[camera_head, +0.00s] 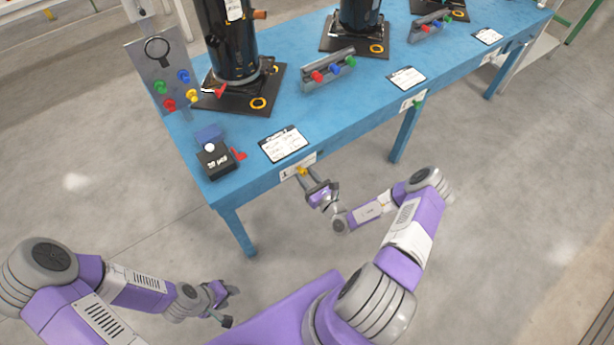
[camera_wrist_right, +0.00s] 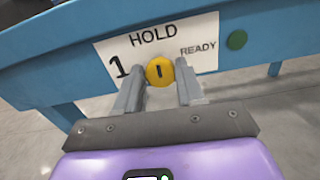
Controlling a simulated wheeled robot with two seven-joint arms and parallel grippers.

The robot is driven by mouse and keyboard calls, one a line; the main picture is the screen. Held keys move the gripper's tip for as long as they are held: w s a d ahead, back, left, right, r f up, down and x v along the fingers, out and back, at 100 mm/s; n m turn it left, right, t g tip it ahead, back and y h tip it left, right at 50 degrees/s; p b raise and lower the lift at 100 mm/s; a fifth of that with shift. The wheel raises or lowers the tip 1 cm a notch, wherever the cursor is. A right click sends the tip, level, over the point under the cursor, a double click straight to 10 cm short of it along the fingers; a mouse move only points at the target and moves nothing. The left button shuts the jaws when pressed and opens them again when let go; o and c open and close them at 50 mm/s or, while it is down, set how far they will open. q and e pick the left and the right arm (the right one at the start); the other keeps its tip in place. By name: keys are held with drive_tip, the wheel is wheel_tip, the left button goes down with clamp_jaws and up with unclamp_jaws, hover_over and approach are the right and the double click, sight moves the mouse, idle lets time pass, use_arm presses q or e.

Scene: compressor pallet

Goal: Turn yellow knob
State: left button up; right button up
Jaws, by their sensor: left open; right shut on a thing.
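The yellow knob (camera_wrist_right: 159,71) is round with a dark slot mark standing nearly upright. It sits on a white label plate (camera_wrist_right: 205,45) reading "1", "HOLD" and "READY" on the blue table's front edge. In the head view the knob (camera_head: 303,171) shows small at the table edge. My right gripper (camera_wrist_right: 160,78) has a finger on each side of the knob and is shut on it. In the head view the right gripper (camera_head: 308,178) reaches up to the plate. My left gripper (camera_head: 232,306) is open and empty, low at the left, away from the table.
The blue table (camera_head: 350,110) holds black compressors (camera_head: 228,40), button strips (camera_head: 328,70), paper cards (camera_head: 284,145) and a small black box (camera_head: 215,160). An upright panel with coloured knobs (camera_head: 155,75) stands at its left end. A green knob (camera_wrist_right: 236,40) is right of the plate. The floor in front is clear.

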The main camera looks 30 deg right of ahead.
drive_tip(key=m+p, duration=0.2)
drive_tip(key=m, duration=0.1)
drive_tip(key=shift+m, duration=0.4)
drive_tip(key=m+p, duration=0.1)
drive_tip(key=m, duration=0.2)
drive_tip(key=shift+m+p, duration=0.3)
drive_tip(key=m, duration=0.4)
drive_tip(key=shift+d+f+p, duration=0.1)
drive_tip(key=shift+f+p, duration=0.05)
drive_tip(key=shift+p, duration=0.15)
drive_tip(key=m, duration=0.5)
drive_tip(key=shift+f+m, duration=0.1)
drive_tip(key=shift+m, duration=0.3)
drive_tip(key=o, duration=1)
drive_tip(key=s, duration=0.2)
drive_tip(key=s+p, duration=0.1)
drive_tip(key=s, duration=0.4)
drive_tip(key=shift+s+d+p, duration=0.3)
drive_tip(key=shift+p, duration=0.05)
